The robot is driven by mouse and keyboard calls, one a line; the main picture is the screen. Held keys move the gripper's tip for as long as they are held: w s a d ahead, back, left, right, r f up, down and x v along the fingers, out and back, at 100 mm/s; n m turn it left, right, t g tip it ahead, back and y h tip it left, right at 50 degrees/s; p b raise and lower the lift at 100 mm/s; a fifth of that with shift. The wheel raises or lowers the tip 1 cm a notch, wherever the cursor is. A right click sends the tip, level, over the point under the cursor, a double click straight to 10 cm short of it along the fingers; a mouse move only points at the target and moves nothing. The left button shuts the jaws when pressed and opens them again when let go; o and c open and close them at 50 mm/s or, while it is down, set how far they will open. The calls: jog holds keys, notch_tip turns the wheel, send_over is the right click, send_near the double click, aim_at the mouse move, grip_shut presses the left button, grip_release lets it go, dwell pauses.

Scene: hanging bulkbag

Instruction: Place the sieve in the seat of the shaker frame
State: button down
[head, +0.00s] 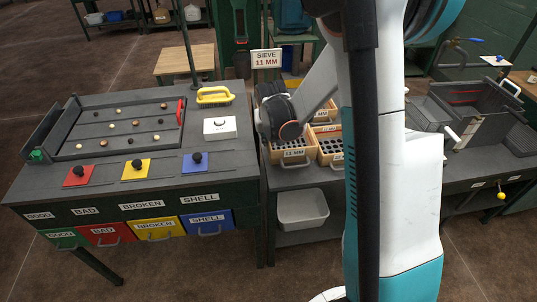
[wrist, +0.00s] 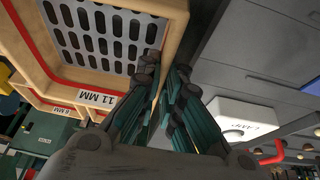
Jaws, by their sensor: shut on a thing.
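My gripper (wrist: 165,78) is shut on the wooden side wall of the 11 mm sieve (wrist: 182,14), with one finger on each side of the wall. The sieve has a pale wooden frame, a slotted grey plate and an "11 MM" label. In the head view, the sieve (head: 292,155) is at the front left of a group of wooden sieves, with my gripper (head: 272,120) at its left side. I cannot tell whether it is lifted. A dark grey apparatus (head: 485,128) on the right bench may be the shaker frame; my arm hides part of that bench.
Other sieves (head: 331,148) stand close on the right and behind. A "SIEVE 11 MM" sign (head: 266,59) rises behind them. The left table holds a sorting tray (head: 118,128), a yellow brush (head: 214,96) and a white box (head: 220,127). A white bin (head: 302,209) is below.

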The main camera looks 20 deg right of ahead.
notch_tip(320, 180, down, 7)
jog(key=shift+b, duration=0.95)
jog(key=shift+r, duration=0.1)
jog(key=c, duration=2.2)
grip_release()
jog(key=shift+f, duration=0.2)
jog(key=o, duration=0.4)
jog(key=shift+o, duration=0.2)
jog(key=shift+r, duration=0.1)
